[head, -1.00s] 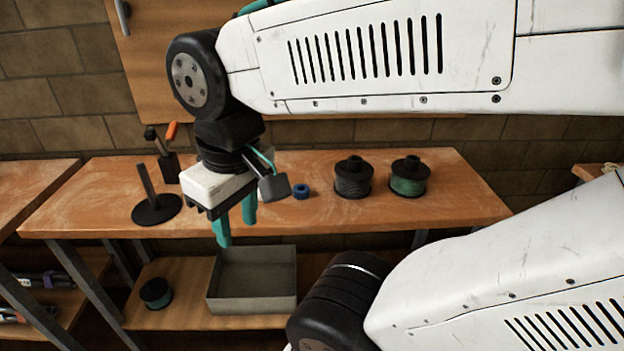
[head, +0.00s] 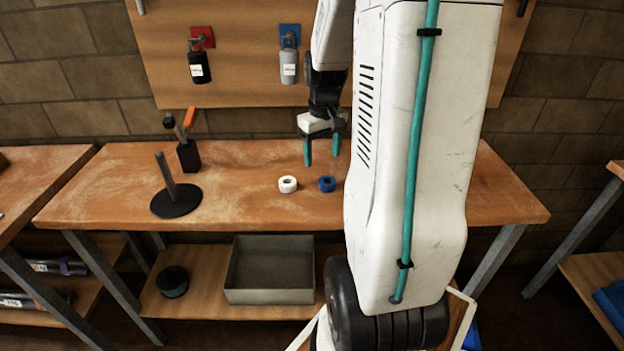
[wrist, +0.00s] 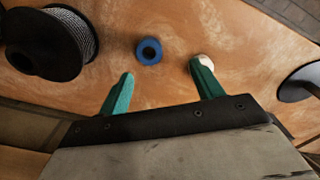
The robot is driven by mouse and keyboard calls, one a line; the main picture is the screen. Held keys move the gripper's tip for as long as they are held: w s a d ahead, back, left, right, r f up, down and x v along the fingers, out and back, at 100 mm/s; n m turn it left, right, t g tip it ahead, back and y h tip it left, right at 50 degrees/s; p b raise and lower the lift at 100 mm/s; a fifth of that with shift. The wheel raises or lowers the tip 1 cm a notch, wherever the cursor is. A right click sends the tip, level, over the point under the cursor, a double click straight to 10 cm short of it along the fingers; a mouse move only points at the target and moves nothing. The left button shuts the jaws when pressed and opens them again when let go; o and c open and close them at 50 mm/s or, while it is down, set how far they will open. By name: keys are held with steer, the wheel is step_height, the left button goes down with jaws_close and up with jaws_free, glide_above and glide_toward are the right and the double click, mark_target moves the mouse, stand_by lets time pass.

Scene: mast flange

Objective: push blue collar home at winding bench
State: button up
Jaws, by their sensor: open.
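The blue collar (head: 327,184) is a small ring lying flat on the winding bench (head: 255,215). In the wrist view the blue collar (wrist: 149,51) lies beyond my fingertips, between their lines, touched by neither. My gripper (head: 322,152) is open and empty, above the back part of the bench in the head view. My gripper's teal fingers also show spread in the wrist view (wrist: 158,80). A white collar (head: 288,184) lies just left of the blue one; my right finger partly hides it in the wrist view. A dark spindle (head: 170,178) stands upright on a round base, bare.
A clamp with an orange handle (head: 188,143) stands at the back left. A wire spool (wrist: 55,40) stands left in the wrist view; my arm hides that area in the head view. A grey bin (head: 270,295) sits on the lower shelf.

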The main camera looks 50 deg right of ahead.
mark_target(327, 177)
steer(key=d+f, duration=0.2)
steer(key=f, duration=0.1)
steer(key=shift+s+d, duration=0.3)
steer(key=shift+d, duration=0.1)
steer(key=f, duration=0.6)
steer(key=shift+w+a+f, duration=0.25)
steer(key=shift+w+f, duration=0.1)
steer(key=c, duration=1.1)
